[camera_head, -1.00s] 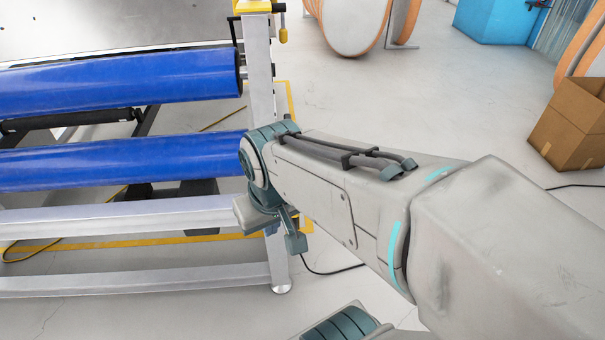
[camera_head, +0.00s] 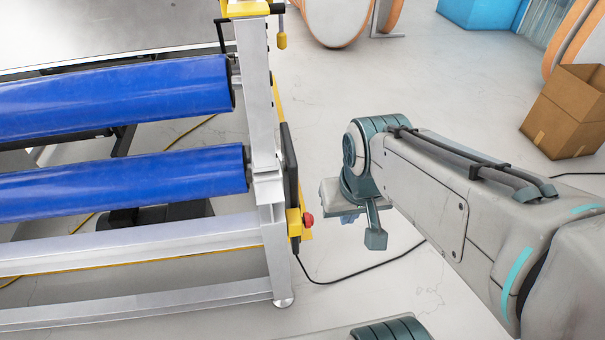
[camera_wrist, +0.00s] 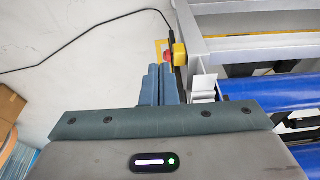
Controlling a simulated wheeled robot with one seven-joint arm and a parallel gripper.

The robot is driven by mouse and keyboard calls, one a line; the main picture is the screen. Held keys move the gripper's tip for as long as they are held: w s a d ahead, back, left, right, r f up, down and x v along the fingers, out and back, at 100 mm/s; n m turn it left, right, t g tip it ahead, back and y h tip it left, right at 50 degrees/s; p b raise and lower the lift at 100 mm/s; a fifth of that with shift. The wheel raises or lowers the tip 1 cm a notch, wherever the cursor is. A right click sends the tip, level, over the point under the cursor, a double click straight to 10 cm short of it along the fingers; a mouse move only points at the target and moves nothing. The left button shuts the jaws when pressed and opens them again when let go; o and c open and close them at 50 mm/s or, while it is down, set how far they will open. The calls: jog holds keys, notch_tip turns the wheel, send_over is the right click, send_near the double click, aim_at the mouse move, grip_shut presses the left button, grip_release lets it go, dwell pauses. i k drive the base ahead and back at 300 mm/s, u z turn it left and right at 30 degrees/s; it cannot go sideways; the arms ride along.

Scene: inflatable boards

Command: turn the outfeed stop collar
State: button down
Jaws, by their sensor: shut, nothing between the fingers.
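A red mushroom-shaped stop button (camera_head: 308,220) sticks out to the right from a yellow box (camera_head: 294,222) low on the frame's end post. I take this to be the outfeed stop; its collar is too small to make out. In the wrist view the red button (camera_wrist: 168,57) and yellow box (camera_wrist: 180,53) lie just beyond my fingertips, partly hidden by them. My gripper (camera_wrist: 160,72) is shut and empty, its two blue-grey fingers side by side. In the head view my wrist is right of the button, with a gap between; the fingers are mostly hidden.
The metal frame post (camera_head: 258,110) stands beside the button, with blue rollers (camera_head: 120,180) to its left. A black cable (camera_head: 365,268) runs across the floor from below the box. A cardboard box (camera_head: 570,110) stands far right.

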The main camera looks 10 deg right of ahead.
aim_at(306, 217)
jog(key=i, duration=0.25)
jog(key=u, duration=0.1)
jog(key=k, duration=1.05)
jog(key=z, duration=0.85)
jog(key=i, duration=1.2)
jog(key=u, duration=0.8)
